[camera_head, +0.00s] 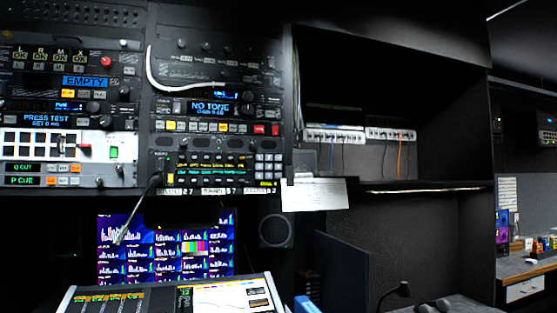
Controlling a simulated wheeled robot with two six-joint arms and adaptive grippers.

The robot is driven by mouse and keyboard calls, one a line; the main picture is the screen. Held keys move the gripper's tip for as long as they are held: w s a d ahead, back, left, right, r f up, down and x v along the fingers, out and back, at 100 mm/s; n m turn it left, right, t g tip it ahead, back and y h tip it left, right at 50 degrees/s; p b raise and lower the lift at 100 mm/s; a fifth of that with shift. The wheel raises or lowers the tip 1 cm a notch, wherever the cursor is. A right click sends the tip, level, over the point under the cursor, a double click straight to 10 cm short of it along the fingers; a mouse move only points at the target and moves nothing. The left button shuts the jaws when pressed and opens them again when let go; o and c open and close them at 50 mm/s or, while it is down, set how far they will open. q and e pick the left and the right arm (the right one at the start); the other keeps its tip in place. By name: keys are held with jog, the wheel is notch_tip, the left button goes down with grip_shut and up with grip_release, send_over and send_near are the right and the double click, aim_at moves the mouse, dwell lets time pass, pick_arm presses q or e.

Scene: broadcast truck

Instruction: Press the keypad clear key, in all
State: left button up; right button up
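A small keypad (268,165) of pale square keys sits at the lower right of the middle rack, beside a panel with rows of yellow lit text (205,162). The key labels are too small to read, so I cannot tell which key is clear. Nothing touches or covers the keypad. Neither of my grippers shows in the head view.
Below are a multi-picture screen (210,220) and a sloped console (150,299). An open, dark shelf bay lies right.

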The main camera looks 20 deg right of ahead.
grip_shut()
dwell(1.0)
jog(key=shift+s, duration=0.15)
